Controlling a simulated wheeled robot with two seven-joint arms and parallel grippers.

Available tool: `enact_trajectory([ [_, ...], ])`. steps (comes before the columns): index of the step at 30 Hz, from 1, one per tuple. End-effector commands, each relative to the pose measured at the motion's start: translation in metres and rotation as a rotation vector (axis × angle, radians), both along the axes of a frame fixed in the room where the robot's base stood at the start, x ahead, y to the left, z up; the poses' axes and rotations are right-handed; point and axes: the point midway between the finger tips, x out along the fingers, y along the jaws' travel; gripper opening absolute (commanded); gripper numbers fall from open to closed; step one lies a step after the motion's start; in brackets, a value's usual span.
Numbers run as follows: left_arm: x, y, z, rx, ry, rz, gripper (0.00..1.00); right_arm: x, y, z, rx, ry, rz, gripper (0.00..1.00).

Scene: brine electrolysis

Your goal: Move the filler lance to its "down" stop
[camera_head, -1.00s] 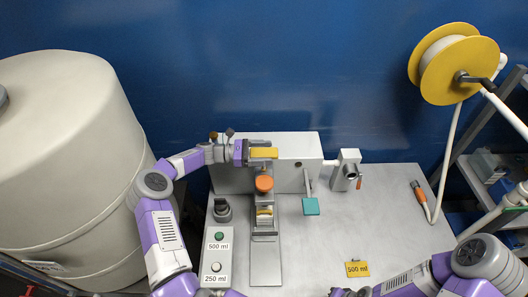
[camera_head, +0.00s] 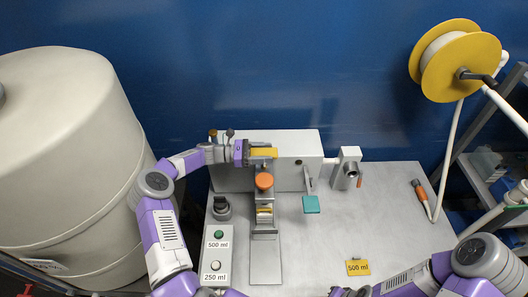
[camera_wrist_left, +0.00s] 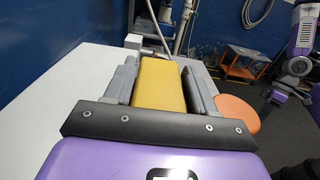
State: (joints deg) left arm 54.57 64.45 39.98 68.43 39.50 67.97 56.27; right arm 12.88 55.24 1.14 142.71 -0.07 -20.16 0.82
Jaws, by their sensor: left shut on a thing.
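The filler's yellow handle (camera_head: 265,153) is at the front of the white filler box (camera_head: 302,158). My left gripper (camera_head: 258,152) is shut on this handle from the left. In the left wrist view the yellow handle (camera_wrist_left: 160,82) fills the space between the two grey fingers. An orange knob (camera_head: 264,181) sits just below and in front of the handle, on the grey filler column; it also shows in the left wrist view (camera_wrist_left: 237,113). The lance tip and its stops cannot be made out. My right arm shows at the lower right, but its gripper is out of view.
A button panel (camera_head: 216,255) and a dark selector knob (camera_head: 221,207) are left of the filler. A teal tag (camera_head: 311,204), a yellow "500 ml" tag (camera_head: 358,267) and a grey outlet (camera_head: 348,168) are right. A large cream tank (camera_head: 65,150) stands left. The table's right part is mostly clear.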

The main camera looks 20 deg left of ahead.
Motion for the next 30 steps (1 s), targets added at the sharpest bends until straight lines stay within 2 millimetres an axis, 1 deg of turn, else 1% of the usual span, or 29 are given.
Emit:
enact_trajectory([
  [1, 0.000, 0.000, -0.014, 0.000, 0.002, -0.001, 0.00, 0.000, 0.000, -0.010, 0.000, 0.000, 0.000, 0.00],
  [3, 0.000, 0.000, -0.025, 0.000, 0.001, -0.001, 0.00, 0.000, 0.000, -0.017, 0.000, 0.000, 0.000, 0.00],
  [6, 0.000, 0.000, -0.034, 0.000, 0.001, -0.001, 0.01, 0.000, 0.000, -0.023, 0.000, 0.000, 0.000, 0.00],
  [15, -0.001, 0.000, -0.035, 0.003, 0.005, -0.001, 0.00, 0.000, 0.000, -0.021, 0.000, 0.000, 0.000, 0.00],
  [16, -0.001, 0.000, -0.036, 0.004, 0.005, -0.001, 0.60, 0.000, 0.000, -0.021, 0.000, 0.000, 0.000, 0.00],
  [18, -0.001, 0.000, -0.035, 0.003, 0.005, -0.001, 0.70, 0.000, 0.000, -0.021, 0.000, 0.000, 0.000, 0.00],
  [19, -0.001, 0.000, -0.035, 0.003, 0.005, -0.001, 0.75, 0.000, 0.000, -0.021, 0.000, 0.000, 0.000, 0.00],
  [20, -0.001, 0.000, -0.035, 0.003, 0.004, -0.001, 0.77, 0.000, 0.000, -0.021, 0.000, 0.000, 0.000, 0.00],
  [27, 0.000, 0.000, -0.033, 0.001, 0.002, 0.000, 0.77, 0.000, 0.000, -0.021, 0.000, 0.000, 0.000, 0.00],
  [30, -0.002, 0.005, -0.033, 0.002, 0.001, 0.001, 0.77, 0.000, 0.000, -0.022, 0.000, 0.000, 0.000, 0.00],
])
